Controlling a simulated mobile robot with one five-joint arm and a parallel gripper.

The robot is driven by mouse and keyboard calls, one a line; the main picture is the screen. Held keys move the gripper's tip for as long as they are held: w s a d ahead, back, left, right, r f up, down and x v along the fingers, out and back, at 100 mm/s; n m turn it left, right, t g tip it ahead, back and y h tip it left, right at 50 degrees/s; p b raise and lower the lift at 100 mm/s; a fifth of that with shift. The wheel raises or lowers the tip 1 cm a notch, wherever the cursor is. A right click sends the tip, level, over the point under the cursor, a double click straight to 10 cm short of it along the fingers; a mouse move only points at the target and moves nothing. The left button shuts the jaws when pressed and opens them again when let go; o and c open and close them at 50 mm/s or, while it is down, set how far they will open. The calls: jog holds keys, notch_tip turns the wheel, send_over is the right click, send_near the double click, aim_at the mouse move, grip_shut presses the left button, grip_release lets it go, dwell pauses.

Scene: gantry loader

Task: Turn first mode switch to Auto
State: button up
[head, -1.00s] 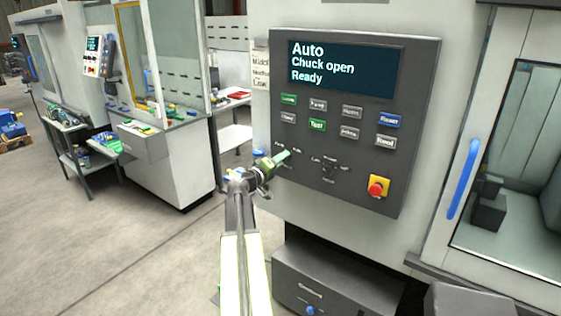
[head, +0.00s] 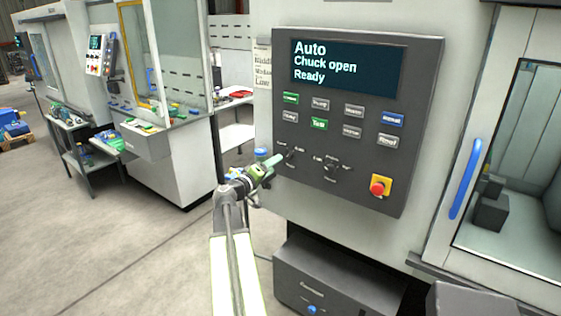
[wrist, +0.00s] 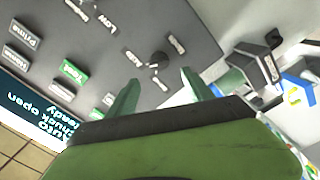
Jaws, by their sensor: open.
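The dark control panel (head: 350,200) stands ahead, its screen (head: 345,68) reading "Auto", "Chuck open", "Ready". Two black rotary switches sit low on it. The left mode switch (head: 290,153) is beside my fingertips in the head view and also shows in the wrist view (wrist: 158,60), with small labels around it. The right switch (head: 331,167) shows in the wrist view at the top edge. My gripper (head: 275,160) is open and empty, its green fingers (wrist: 160,80) apart from the left switch.
Several push buttons (head: 320,124) sit above the switches. A red emergency stop (head: 379,187) is at the panel's lower right. A machine door with a blue handle (head: 465,180) stands at right. Open floor (head: 90,230) lies at left.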

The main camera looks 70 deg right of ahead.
jog(key=v, duration=1)
jog(key=shift+a, duration=0.25)
